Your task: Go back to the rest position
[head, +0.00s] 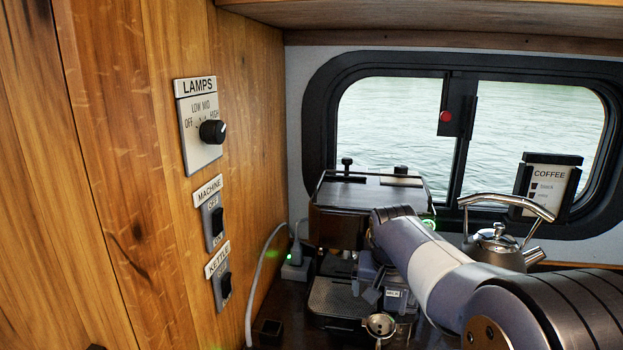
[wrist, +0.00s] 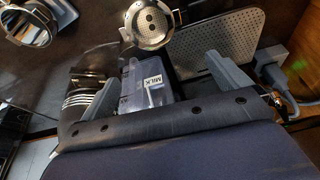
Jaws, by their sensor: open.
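My gripper (wrist: 160,74) is open, with its two grey fingers spread wide in the wrist view. In the head view my gripper (head: 370,284) is in front of the coffee machine (head: 345,190), partly hidden by my own arm. A clear container labelled MILK (wrist: 146,86) shows between the fingers in the wrist view. Its label also shows in the head view (head: 393,294). The fingers do not appear to touch it; how far it lies from them I cannot tell.
A metal filter basket (wrist: 149,22) and perforated drip tray (wrist: 220,42) show beyond the fingers. A steel kettle (head: 494,245) stands to the right, close to my arm. Switches line the wooden wall (head: 160,130) at left. A grey cable (head: 258,285) runs to a socket.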

